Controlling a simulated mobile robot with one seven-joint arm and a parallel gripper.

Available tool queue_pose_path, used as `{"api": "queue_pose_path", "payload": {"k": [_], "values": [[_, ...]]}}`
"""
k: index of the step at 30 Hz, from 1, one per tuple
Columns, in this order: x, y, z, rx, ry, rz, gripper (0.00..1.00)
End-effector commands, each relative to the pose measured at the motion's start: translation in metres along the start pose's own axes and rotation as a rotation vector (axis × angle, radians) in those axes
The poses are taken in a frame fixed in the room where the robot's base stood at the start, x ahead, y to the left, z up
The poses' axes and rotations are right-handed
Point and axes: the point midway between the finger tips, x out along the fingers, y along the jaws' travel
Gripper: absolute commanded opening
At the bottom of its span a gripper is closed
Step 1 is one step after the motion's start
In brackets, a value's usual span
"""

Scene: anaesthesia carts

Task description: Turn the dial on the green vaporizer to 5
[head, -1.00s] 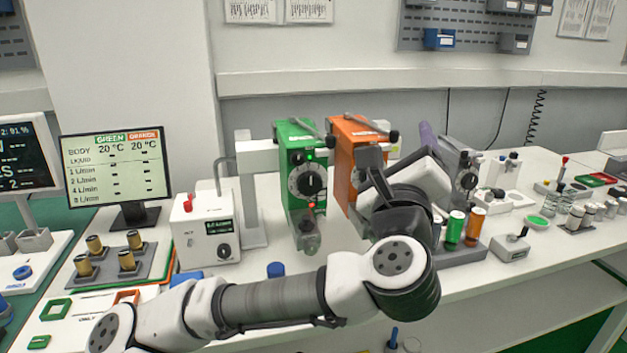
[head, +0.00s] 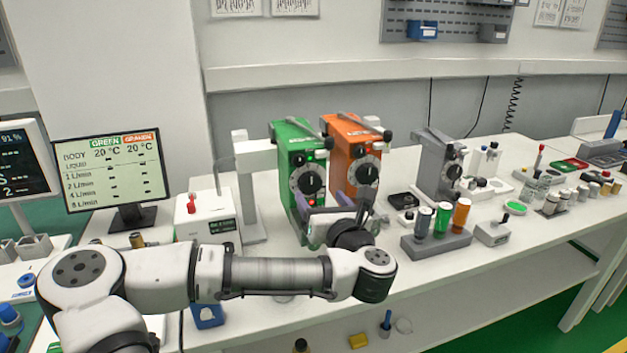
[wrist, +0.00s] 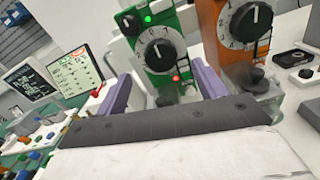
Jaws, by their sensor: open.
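The green vaporizer (head: 287,155) stands upright on the bench, left of the orange vaporizer (head: 349,151). Its dial (head: 307,179) is a black knob with a white pointer on a numbered ring.
The orange vaporizer's dial (wrist: 251,21) is close on the right. A white box (head: 207,220) with a red knob stands left. A screen (head: 112,172) is behind it. A grey vaporizer (head: 435,165) and vial rack (head: 436,245) are to the right.

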Motion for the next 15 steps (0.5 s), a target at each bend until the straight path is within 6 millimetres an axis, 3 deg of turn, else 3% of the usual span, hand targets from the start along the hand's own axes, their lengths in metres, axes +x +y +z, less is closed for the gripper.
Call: {"api": "queue_pose_path", "payload": {"k": [6, 15], "values": [[0.04, 0.001, 0.002, -0.001, 0.001, 0.001, 0.7], [0.061, 0.0, 0.0, -0.002, 0.001, -0.001, 0.7]]}}
